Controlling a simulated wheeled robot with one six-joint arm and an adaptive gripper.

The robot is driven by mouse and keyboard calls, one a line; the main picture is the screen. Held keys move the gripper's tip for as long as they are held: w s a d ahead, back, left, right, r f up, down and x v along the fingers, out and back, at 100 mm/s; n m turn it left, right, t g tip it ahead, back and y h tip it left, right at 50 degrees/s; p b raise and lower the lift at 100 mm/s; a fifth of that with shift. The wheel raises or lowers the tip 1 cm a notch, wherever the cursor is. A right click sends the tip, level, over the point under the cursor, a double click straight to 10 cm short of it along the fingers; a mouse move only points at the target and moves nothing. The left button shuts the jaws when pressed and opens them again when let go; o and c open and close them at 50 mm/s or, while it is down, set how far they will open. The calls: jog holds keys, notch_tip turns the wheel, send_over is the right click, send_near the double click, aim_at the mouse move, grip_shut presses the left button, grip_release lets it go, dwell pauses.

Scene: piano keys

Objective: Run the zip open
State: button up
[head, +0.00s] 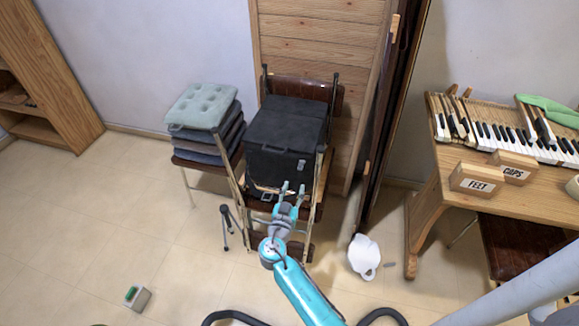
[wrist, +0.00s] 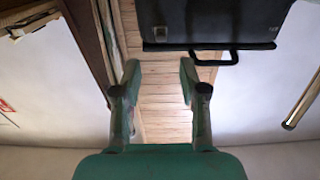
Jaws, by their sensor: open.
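A black case (head: 284,135) sits on a brown chair in the head view. A small pale detail shows on its front face. No zip or zip pull can be made out. In the wrist view the case (wrist: 205,20) fills the top right, with a dark handle (wrist: 215,59) along its edge. My gripper (head: 291,188) is in front of the lower front of the case in the head view. In the wrist view my gripper (wrist: 158,72) is open, with nothing between its fingers. The handle lies past the right fingertip, and they look apart.
A stack of cushions (head: 202,107) stands on a chair to the left. The wooden table (head: 437,185) with piano keys and boxes labelled FEET and CAPS is at the right. A small black tripod (head: 226,228) and a white object (head: 364,257) are on the floor.

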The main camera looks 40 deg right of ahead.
aim_at(299, 169)
jog(key=x, duration=1)
jog(key=shift+w+d+r, duration=0.1)
jog(key=shift+w+d, duration=0.15)
jog(key=shift+w, duration=0.1)
grip_shut()
